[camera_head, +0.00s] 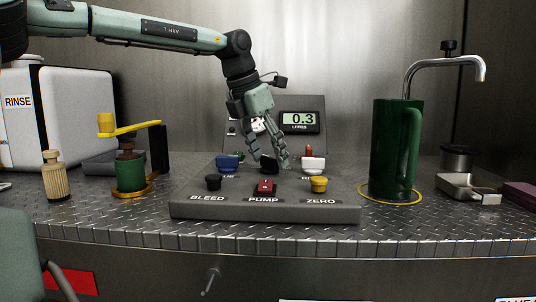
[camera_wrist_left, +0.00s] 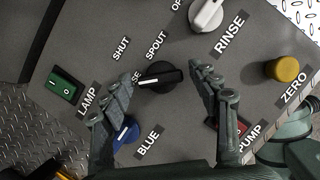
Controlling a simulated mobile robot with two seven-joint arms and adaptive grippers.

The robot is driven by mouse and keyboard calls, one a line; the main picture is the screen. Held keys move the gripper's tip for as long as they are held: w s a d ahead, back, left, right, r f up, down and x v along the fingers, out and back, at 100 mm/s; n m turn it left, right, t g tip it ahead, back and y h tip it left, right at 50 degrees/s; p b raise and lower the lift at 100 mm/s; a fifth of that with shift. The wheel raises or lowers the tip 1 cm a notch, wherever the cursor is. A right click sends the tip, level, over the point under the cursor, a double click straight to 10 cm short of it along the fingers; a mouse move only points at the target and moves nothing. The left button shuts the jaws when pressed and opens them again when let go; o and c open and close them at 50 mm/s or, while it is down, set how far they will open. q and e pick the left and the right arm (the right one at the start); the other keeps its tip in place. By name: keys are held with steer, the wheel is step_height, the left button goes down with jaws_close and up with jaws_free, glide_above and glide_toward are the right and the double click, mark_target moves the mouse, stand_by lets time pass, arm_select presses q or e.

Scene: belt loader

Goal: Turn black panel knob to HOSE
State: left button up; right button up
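The black panel knob (camera_wrist_left: 160,77) sits on the grey control panel (camera_wrist_left: 190,135) in the left wrist view, with a white line across its bar. Labels SHUT and SPOUT lie above it; a third label ending in SE is partly hidden at its left. My left gripper (camera_wrist_left: 163,84) is open, one finger on each side of the knob, with visible gaps. In the head view my left gripper (camera_head: 270,161) reaches down over the panel's middle and mostly hides the knob. My right gripper is not in view.
Around the knob are a white knob (camera_wrist_left: 205,14), a blue knob (camera_wrist_left: 126,131), a green rocker switch (camera_wrist_left: 63,86), a yellow button (camera_wrist_left: 286,68) and the red PUMP switch (camera_head: 265,187). A green jug (camera_head: 388,150) stands right of the panel, a hand-crank device (camera_head: 130,172) left.

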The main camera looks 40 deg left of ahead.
arm_select(q)
steer(key=shift+r, duration=0.15)
steer(key=v, duration=1.1)
steer(key=shift+s+r, duration=0.15)
steer(key=shift+r, duration=0.25)
